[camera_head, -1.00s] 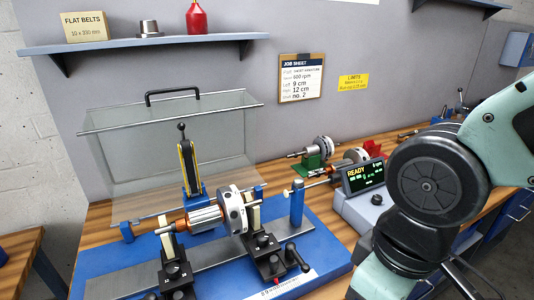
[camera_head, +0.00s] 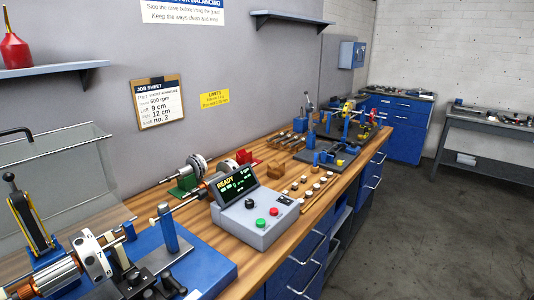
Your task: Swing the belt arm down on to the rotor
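The belt arm (camera_head: 32,222) stands raised at the left of the head view, a dark upright arm with a yellow belt and a black ball knob on top. It leans slightly back behind the rotor. The rotor (camera_head: 60,270), with copper windings and a pale slotted disc (camera_head: 93,257), lies across the balancing stand at the lower left. The stand's blue base (camera_head: 205,262) is partly cut off by the frame edge. The belt arm is apart from the rotor, as far as I can see. My gripper is not in view.
A grey control box (camera_head: 256,222) with a READY screen (camera_head: 237,184) stands right of the stand. A clear guard (camera_head: 60,180) is raised behind the belt arm. Spare rotors (camera_head: 187,174) and small parts lie along the bench. Open floor (camera_head: 420,220) is at the right.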

